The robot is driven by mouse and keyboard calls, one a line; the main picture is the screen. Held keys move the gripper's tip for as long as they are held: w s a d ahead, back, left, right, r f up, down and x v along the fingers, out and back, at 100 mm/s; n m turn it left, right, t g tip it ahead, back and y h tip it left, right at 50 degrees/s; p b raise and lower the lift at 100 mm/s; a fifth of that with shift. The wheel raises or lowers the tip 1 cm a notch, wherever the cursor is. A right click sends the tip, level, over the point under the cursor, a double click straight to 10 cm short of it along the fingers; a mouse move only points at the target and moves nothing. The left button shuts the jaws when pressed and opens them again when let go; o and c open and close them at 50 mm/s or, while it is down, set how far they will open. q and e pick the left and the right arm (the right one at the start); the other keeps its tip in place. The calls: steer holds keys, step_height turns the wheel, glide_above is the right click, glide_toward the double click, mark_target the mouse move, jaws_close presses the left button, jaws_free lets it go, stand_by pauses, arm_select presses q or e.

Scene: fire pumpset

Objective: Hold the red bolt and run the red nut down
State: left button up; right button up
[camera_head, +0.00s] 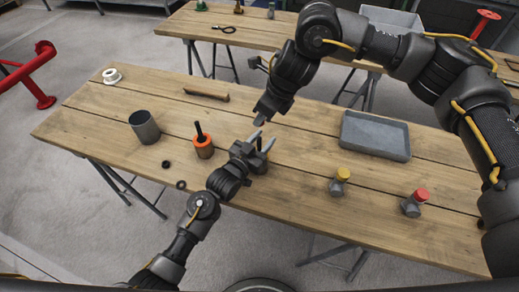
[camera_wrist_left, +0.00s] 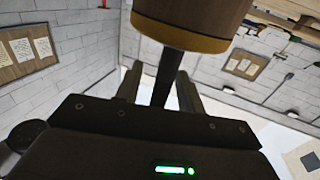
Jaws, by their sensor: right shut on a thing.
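A grey fitting with a red top (camera_head: 414,202) stands upright near the table's right front edge; I cannot tell whether it is the red bolt or nut. My left gripper (camera_head: 263,141) is at the table's middle, its fingers apart. In the left wrist view, the left fingers (camera_wrist_left: 162,92) stand on both sides of a dark stem (camera_wrist_left: 168,74) that rises to a brown cylinder (camera_wrist_left: 190,22); I cannot tell what it is. My right gripper (camera_head: 261,117) comes down from above, just above the left fingers. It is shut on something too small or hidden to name.
A yellow-topped grey fitting (camera_head: 340,182) stands at the front. An orange holder (camera_head: 203,148) with a black handle, a grey cup (camera_head: 145,127) and dark rings (camera_head: 166,164) are at left. A grey tray (camera_head: 375,136) lies at right. A wooden piece (camera_head: 206,94) lies toward the back.

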arm_select(q)
jaws_close()
arm_select(e)
glide_above(259, 138)
steer(key=shift+s+d+f, duration=0.1)
steer(key=shift+d+f, duration=0.1)
steer(key=shift+f, duration=1.05)
steer(key=shift+s+d+f, duration=0.1)
steer(key=shift+d+f, duration=0.1)
steer(key=shift+f, duration=1.05)
steer(key=shift+f, duration=0.85)
steer(key=shift+f, duration=0.6)
